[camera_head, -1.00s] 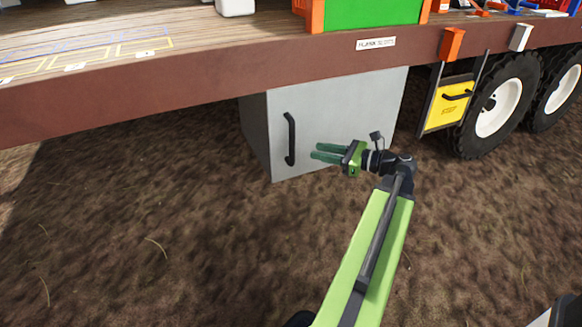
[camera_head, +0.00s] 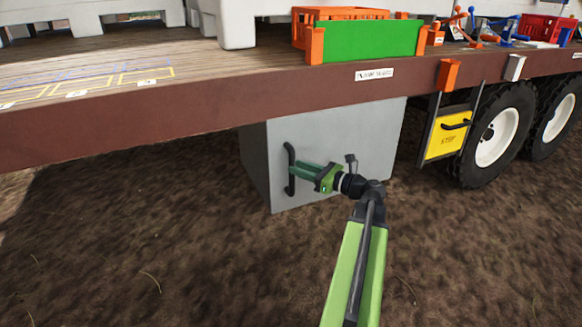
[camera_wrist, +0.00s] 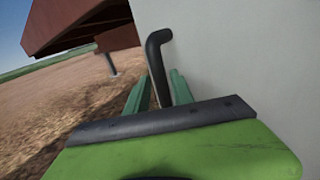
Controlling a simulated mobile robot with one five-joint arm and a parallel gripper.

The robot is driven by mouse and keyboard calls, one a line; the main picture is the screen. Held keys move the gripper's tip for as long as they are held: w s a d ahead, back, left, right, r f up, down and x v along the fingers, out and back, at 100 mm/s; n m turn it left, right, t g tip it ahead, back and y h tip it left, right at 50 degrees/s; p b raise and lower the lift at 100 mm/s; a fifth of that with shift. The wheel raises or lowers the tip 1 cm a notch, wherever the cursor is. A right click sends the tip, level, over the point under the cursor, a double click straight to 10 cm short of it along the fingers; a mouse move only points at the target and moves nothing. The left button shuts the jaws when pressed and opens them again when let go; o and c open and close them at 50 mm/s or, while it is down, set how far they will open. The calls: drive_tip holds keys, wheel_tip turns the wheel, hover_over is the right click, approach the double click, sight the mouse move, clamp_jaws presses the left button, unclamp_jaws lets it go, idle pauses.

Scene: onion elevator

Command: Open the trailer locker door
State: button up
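The trailer locker (camera_head: 335,140) is a light grey box under the trailer bed, and its door is closed. A black vertical bar handle (camera_head: 290,157) sits near the left edge of its front face. My gripper (camera_head: 293,170) reaches it from the right, with its green fingers at the handle's middle to lower part. In the wrist view, the handle (camera_wrist: 156,55) runs down between the two fingers (camera_wrist: 160,90), one on each side. The fingers look apart, with the handle between them; any contact is hard to see. The handle's lower end is hidden behind the gripper body.
The brown trailer bed edge (camera_head: 200,122) overhangs the locker. A yellow step panel (camera_head: 447,138) and black wheels (camera_head: 495,135) stand to the right. A green-fronted orange crate (camera_head: 365,40) sits on the bed. Bare soil (camera_head: 120,240) in front is clear.

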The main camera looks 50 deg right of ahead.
drive_tip(key=x, duration=0.3)
drive_tip(key=shift+w, duration=0.15)
clamp_jaws()
drive_tip(key=shift+a, duration=0.1)
idle(1.2)
